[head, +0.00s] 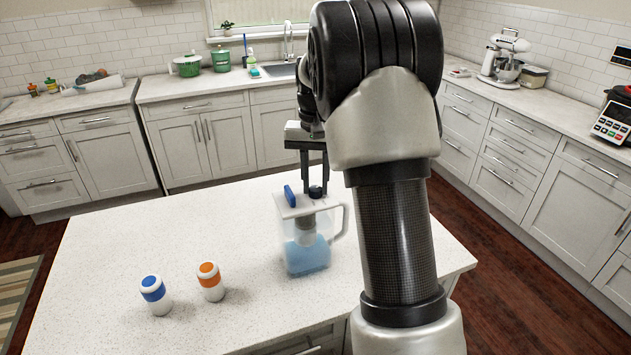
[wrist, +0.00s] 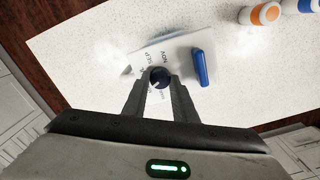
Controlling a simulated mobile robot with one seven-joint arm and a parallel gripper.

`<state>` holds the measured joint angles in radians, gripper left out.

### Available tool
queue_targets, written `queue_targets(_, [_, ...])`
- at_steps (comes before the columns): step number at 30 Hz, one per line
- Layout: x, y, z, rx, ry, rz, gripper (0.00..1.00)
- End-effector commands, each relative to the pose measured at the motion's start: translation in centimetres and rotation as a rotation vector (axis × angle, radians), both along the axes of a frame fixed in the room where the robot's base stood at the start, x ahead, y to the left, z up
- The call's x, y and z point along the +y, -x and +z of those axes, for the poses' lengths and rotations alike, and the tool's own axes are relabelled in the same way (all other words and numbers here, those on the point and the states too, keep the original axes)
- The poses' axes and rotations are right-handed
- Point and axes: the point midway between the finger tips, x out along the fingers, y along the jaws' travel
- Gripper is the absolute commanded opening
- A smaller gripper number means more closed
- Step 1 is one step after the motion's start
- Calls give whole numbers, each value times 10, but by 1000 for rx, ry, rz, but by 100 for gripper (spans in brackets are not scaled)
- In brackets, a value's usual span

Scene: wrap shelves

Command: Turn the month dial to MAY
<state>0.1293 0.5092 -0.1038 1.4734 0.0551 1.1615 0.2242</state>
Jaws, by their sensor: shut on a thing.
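A clear pitcher with blue liquid (head: 309,258) stands upright on the white island, with a white lid (head: 297,209) on top. Which month the dial marks cannot be told. My gripper (head: 314,187) points straight down, shut on the dial, with a finger on each side in the wrist view. A blue flip tab (wrist: 202,66) stands beside the dial.
A blue-capped canister (head: 155,295) and an orange-capped canister (head: 210,282) stand on the island (head: 130,225), left of the pitcher. The pitcher's handle (head: 341,221) sticks out to the right. The island is otherwise mostly clear.

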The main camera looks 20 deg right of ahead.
Motion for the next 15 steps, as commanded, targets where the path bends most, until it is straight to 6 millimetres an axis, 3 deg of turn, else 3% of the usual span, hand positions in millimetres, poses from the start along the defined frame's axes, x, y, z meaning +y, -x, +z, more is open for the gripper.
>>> queue_targets(6, [0,0,0,0,0,1,3])
queue_targets(7, [0,0,0,0,0,1,27])
queue_targets(10, [0,0,0,0,0,1,44])
queue_targets(15, [0,0,0,0,0,2,45])
